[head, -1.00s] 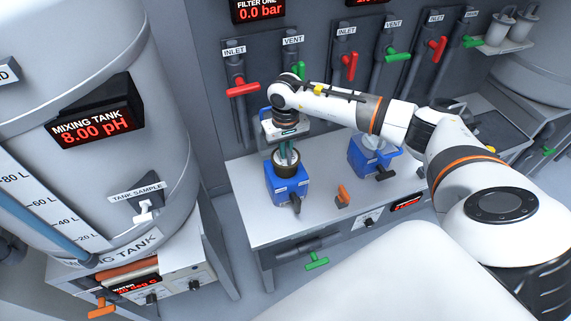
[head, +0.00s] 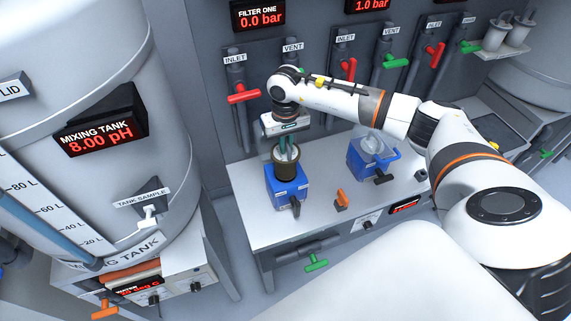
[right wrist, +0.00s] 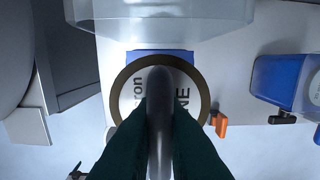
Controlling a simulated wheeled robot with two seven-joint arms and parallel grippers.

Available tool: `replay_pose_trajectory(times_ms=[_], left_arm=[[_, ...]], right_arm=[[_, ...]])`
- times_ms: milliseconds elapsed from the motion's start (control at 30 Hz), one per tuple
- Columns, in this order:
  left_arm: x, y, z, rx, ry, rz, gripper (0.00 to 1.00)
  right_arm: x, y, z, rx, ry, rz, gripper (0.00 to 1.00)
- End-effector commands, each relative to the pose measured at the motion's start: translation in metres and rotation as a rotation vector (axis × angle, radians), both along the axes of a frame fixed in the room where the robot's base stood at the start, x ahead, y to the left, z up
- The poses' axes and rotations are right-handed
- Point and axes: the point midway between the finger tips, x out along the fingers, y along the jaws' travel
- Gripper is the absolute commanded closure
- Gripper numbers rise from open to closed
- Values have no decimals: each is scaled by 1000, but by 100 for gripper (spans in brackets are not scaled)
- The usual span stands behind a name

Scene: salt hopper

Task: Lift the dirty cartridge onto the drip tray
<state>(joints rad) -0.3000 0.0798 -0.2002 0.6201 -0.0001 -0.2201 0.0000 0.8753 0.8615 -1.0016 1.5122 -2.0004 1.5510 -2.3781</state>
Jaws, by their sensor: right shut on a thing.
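The dirty cartridge (head: 287,162), a brownish cylinder with a dark rim, stands upright above the blue filter housing (head: 287,190) on the bench. Whether its lower end is clear of the housing is hard to tell. My right gripper (head: 288,146) is over it, pointing down and shut on its top handle. In the right wrist view, the cartridge's round lettered top (right wrist: 130,96) lies under the dark fingers (right wrist: 160,125), which close on the grey handle. A dark recessed tray (head: 497,131) at the right may be the drip tray; my arm partly hides it. My left gripper is out of view.
A second blue housing (head: 370,157) with a clear lid stands to the right on the bench (head: 318,180). An orange valve handle (head: 341,198) is between them near the front. Red and green valve handles stick out of the wall panel behind. The mixing tank (head: 75,110) fills the left.

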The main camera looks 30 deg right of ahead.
Motion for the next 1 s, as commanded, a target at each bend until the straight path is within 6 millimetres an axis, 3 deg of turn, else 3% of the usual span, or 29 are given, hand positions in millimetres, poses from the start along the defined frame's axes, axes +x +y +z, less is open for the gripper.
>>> replay_pose_trajectory(times_ms=[600, 1000], left_arm=[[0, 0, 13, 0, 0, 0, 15], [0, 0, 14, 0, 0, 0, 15]], right_arm=[[0, 0, 26, 0, -2, 0, 100], [0, 0, 28, 0, -2, 0, 100]])
